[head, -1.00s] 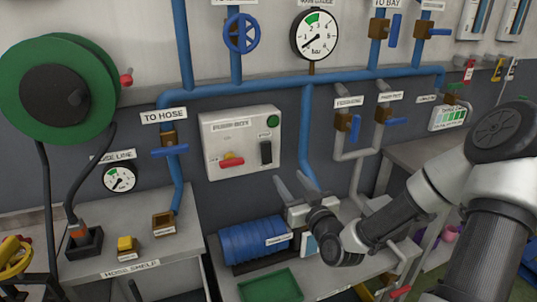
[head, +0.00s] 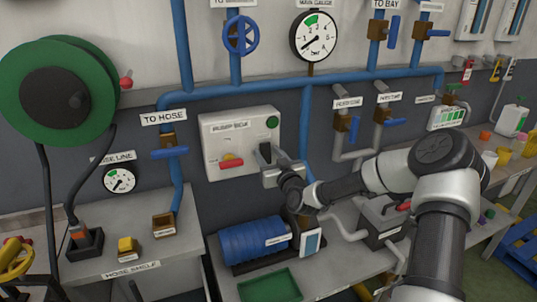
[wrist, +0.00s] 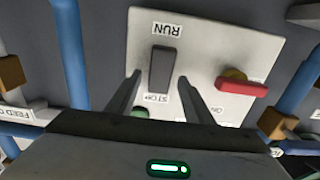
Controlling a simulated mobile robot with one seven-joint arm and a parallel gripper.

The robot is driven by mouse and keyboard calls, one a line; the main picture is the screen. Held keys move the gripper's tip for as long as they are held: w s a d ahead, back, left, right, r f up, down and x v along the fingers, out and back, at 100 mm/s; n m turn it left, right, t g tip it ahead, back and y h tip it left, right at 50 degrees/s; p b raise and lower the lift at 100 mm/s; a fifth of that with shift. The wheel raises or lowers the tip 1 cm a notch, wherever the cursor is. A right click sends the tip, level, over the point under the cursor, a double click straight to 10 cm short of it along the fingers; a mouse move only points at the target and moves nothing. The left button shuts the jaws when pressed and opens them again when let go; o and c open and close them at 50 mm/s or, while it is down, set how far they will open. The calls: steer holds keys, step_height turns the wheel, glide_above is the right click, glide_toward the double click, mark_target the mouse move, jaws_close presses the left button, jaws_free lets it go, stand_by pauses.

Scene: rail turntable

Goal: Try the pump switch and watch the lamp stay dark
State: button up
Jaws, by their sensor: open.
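The pale pump box (head: 222,135) is fixed to the wall. Its black rocker switch (wrist: 162,68) lies between a RUN and a STOP label in the wrist view, which shows the box upside down. In the head view my gripper partly hides the switch. A round green lamp (head: 273,123) at the box's upper right looks dark green, without a glow. In the wrist view the lamp (wrist: 139,113) is partly covered. My gripper (head: 266,156) is open in front of the box. Its fingers (wrist: 159,85) show on either side of the switch; contact cannot be told.
A red handle on a yellow base (head: 231,162) sits on the box, beside the switch. A blue vertical pipe (head: 306,125) runs close to the right. A blue pump motor (head: 253,241) and a green tray (head: 270,287) are on the bench below.

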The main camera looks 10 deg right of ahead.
steer(key=shift+w, duration=0.1)
steer(key=c, duration=1)
steer(key=shift+f+b, duration=0.45)
steer(key=shift+b, duration=0.65)
steer(key=shift+c, duration=0.2)
steer(key=t+b, duration=0.1)
steer(key=b, duration=0.2)
steer(key=shift+f, duration=0.3)
steer(key=t+b, duration=0.2)
steer(key=b, duration=0.6)
steer(key=shift+f+t+b, duration=0.2)
steer(key=shift+t+b, duration=0.1)
steer(key=shift+t, duration=0.1)
steer(key=shift+r+t+y+b, duration=0.3)
steer(key=shift+t+y+b, duration=0.1)
steer(key=shift+b, duration=0.35)
steer(key=shift+r, duration=0.1)
